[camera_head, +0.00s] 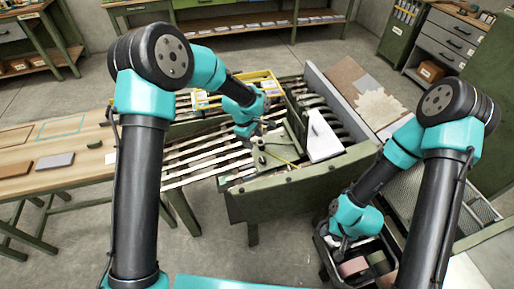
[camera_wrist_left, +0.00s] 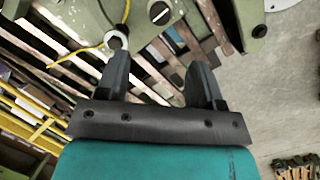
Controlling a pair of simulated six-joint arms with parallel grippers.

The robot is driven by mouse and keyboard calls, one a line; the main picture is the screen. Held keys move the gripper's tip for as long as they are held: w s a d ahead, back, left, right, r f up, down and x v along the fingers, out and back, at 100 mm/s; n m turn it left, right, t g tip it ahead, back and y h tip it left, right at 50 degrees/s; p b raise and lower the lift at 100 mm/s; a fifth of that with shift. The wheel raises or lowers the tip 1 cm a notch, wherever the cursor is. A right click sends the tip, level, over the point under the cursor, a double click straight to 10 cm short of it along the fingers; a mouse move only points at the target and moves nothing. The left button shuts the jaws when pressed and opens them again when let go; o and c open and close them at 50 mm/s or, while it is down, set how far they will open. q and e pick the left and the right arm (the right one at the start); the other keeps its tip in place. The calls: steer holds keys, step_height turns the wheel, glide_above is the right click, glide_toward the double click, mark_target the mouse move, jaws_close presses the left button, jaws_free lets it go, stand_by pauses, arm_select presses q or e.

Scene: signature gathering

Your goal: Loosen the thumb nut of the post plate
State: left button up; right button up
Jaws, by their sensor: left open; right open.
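My left gripper (camera_head: 246,135) is over the slatted bed beside the green machine (camera_head: 290,190). In the left wrist view my left gripper (camera_wrist_left: 160,70) is open, its two dark fingers wide apart with nothing between them. A small grey nut on a pale round washer (camera_wrist_left: 117,41), seemingly the thumb nut, is just beyond the left fingertip; I cannot tell whether they touch. A green plate (camera_wrist_left: 140,30), seemingly the post plate, carries it along with a slotted screw (camera_wrist_left: 159,13). My right gripper (camera_head: 338,240) is open above a dark bin; its fingers are small and partly hidden.
A yellow cord (camera_wrist_left: 85,50) runs near the nut. The dark bin (camera_head: 325,250) holds reddish and green blocks. A white wedge-shaped part (camera_head: 323,137) stands on the machine. A yellow tray (camera_head: 262,78) lies behind my left gripper. A wooden table (camera_head: 75,145) is at left.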

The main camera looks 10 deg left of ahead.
arm_select(q)
steer(key=v, duration=0.5)
steer(key=shift+r, duration=0.15)
steer(key=s+a+f+m, duration=0.3)
steer(key=s+a+f, duration=0.1)
steer(key=s+f, duration=0.3)
steer(key=s+a+f+m, duration=0.4)
steer(key=s+f, duration=0.3)
steer(key=s, duration=0.4)
steer(key=s+a+f+m, duration=0.3)
steer(key=s+a+f, duration=0.1)
steer(key=s+f, duration=0.4)
steer(key=shift+s+a+m+t+h, duration=0.3)
steer(key=shift+s+a+t, duration=0.1)
steer(key=shift+s, duration=0.3)
